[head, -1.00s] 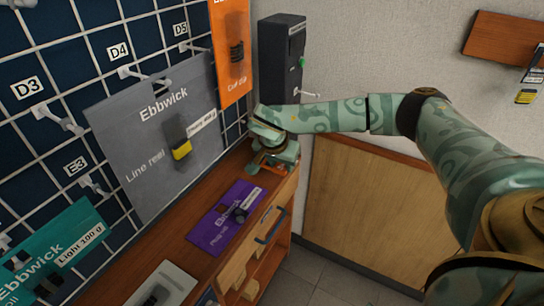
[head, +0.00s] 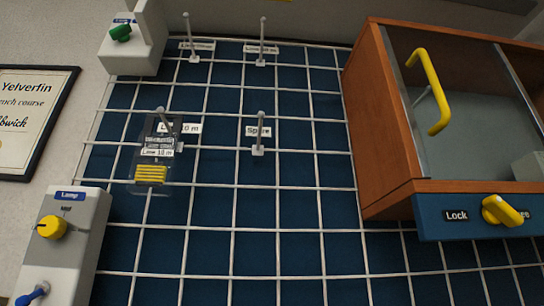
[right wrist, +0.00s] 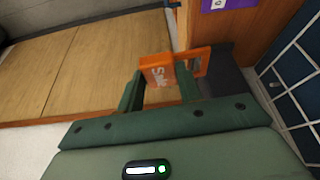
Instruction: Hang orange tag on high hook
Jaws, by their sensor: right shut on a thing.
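In the right wrist view my right gripper (right wrist: 159,92) is shut on an orange tag (right wrist: 157,70) with pale lettering, only partly readable. An orange open-framed piece (right wrist: 197,61) shows just beside it; I cannot tell if it is part of the tag. The head view shows pegboard hooks: two high ones, at left (head: 191,40) and right (head: 262,42), and a lower bare one (head: 259,135) labelled "Spare". The high hooks' labels are too small to read. Neither gripper shows in the head view.
A clear pack with yellow strips (head: 152,160) hangs on the lower left hook. A wooden cabinet (head: 375,120) with a yellow handle juts out at right. Grey switch boxes stand at left, the lower one labelled "Lamp" (head: 75,235). The grid below the middle is bare.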

